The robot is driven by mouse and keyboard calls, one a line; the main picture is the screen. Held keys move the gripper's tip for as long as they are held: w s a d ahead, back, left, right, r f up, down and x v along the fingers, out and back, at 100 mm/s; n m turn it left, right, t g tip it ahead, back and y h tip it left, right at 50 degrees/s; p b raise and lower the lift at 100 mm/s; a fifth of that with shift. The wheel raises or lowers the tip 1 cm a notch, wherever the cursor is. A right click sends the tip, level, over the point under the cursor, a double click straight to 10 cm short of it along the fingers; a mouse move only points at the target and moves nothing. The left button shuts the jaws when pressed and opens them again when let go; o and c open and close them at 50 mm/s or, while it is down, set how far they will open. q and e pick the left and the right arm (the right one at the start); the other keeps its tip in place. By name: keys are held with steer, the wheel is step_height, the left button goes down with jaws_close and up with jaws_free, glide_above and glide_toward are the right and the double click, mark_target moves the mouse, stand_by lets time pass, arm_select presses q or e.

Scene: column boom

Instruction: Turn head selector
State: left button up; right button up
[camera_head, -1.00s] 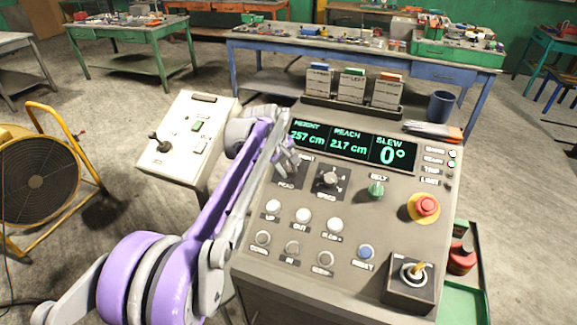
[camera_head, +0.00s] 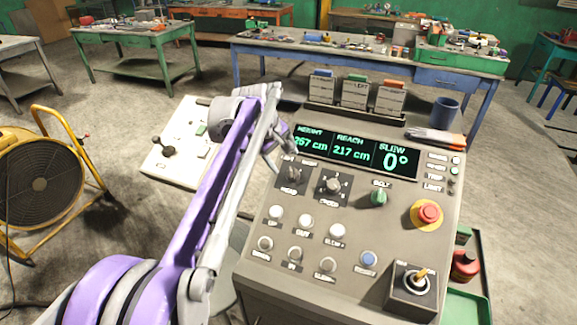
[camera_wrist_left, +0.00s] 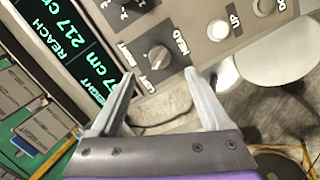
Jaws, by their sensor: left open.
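The head selector (camera_head: 292,175) is a small dark grey knob on a dark plate, at the upper left of the sloping grey control panel (camera_head: 405,175). In the left wrist view the knob (camera_wrist_left: 158,57) sits by the labels LEFT, RIGHT and HEAD. Which label it points to I cannot tell for sure. My left gripper (camera_head: 284,151) is over the panel's upper left edge, just above the selector in the picture. In the wrist view its two open fingers (camera_wrist_left: 158,78) stand apart with nothing between the tips, and the knob lies just beyond them. My right gripper is out of view.
A speed knob (camera_head: 333,185), a green knob (camera_head: 379,196) and several push buttons share the panel. The display (camera_head: 352,150) is above the selector. A yellow-framed fan (camera_head: 35,180) stands left.

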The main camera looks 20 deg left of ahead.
arm_select(q)
steer(key=shift+v, duration=1.2)
steer(key=s+d+f+m, duration=0.4)
steer(key=s+f, duration=0.2)
steer(key=s, duration=0.3)
steer(key=s+d+f+m, duration=0.4)
steer(key=s+f, duration=0.3)
steer(key=s, duration=0.3)
steer(key=s+d+f+m+y, duration=0.1)
steer(key=s+d+f+m, duration=0.3)
steer(key=s, duration=0.6)
step_height(320, 180, down, 3)
steer(key=shift+r+m+t, duration=0.1)
steer(key=shift+m+t, duration=0.2)
steer(key=shift+m, duration=0.3)
